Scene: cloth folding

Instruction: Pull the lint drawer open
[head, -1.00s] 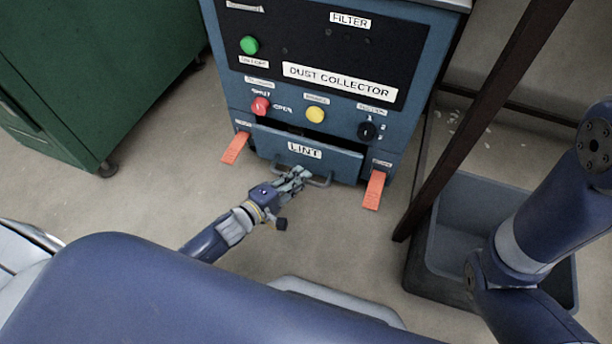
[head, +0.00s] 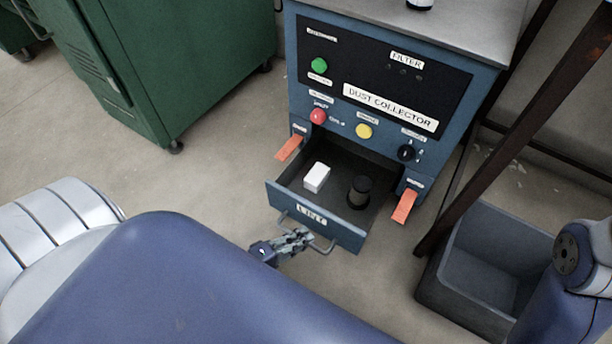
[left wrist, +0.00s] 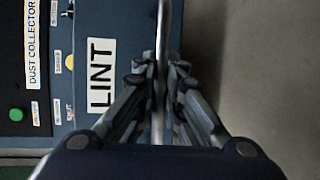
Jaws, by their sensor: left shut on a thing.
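The lint drawer (head: 318,216) stands well out from the blue dust collector (head: 398,84), low on its front. Its interior shows in the head view, with a white block (head: 317,177) and a dark cylinder (head: 360,191) inside. My left gripper (head: 303,238) is at the drawer's metal bar handle (head: 325,249) and is shut on it. In the left wrist view the handle bar (left wrist: 158,75) runs between the two fingers (left wrist: 158,82), beside the LINT label (left wrist: 100,72). My right gripper is not in view.
Orange tabs (head: 404,206) flank the drawer opening. A green cabinet (head: 165,60) stands at the left. A grey bin (head: 490,262) and a dark slanted post (head: 520,130) are at the right. The floor left of the drawer is clear.

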